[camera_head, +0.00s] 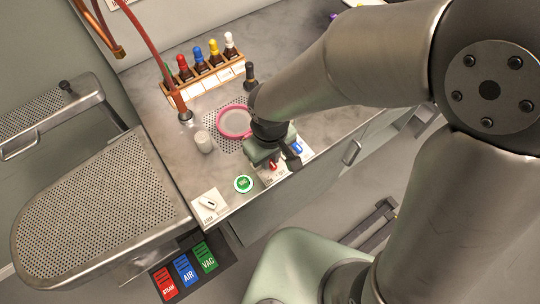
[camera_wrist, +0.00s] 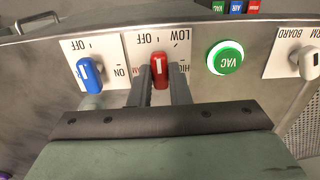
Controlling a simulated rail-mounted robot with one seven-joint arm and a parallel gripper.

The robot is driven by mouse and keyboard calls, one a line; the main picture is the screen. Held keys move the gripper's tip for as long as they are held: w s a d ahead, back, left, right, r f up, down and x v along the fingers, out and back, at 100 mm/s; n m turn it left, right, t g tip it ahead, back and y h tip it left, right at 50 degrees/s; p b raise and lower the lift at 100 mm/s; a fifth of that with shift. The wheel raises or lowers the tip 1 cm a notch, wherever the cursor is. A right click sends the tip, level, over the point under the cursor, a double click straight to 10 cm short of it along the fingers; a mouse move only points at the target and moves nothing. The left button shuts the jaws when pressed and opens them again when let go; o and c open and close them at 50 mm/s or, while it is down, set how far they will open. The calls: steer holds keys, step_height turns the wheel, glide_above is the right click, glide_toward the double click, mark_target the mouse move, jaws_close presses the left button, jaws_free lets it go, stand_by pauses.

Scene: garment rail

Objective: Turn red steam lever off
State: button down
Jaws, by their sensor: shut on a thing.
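The red steam lever (camera_wrist: 158,68) sits on a white panel (camera_wrist: 132,48) marked OFF, LOW and HIGH, upside down in the wrist view. Its white-marked end points up in that view, near the OFF and LOW marks; its exact setting is hard to tell. My gripper (camera_wrist: 161,76) has one finger on each side of the lever and is shut on it. In the head view, the red lever (camera_head: 273,166) shows just below my gripper (camera_head: 278,160), partly covered by it.
A blue lever (camera_wrist: 89,75) and a green VAC button (camera_wrist: 225,57) flank the red lever closely. A white board switch (camera_wrist: 309,62) is farther right.

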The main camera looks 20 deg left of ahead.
mark_target(271, 161)
steer(key=c, duration=1.4)
jaws_free()
steer(key=shift+o, duration=0.2)
step_height(271, 161, up, 18)
steer(key=shift+f, duration=0.25)
steer(key=shift+d, duration=0.1)
steer(key=w+d+f+m, duration=0.1)
steer(key=w+d+m, duration=0.15)
steer(key=d, duration=0.55)
steer(key=w+d+f+m, duration=0.1)
steer(key=w+d+m, duration=0.15)
steer(key=d, duration=0.45)
steer(key=s+d+f+m, duration=0.2)
steer(key=d+m, duration=0.1)
steer(key=d, duration=0.3)
steer(key=s+d+f+m, duration=0.2)
steer(key=d+m, duration=0.1)
steer(key=d, duration=0.4)
steer(key=shift+s+m+t, duration=0.25)
steer(key=shift+m+t, duration=0.05)
steer(key=shift+m, duration=0.1)
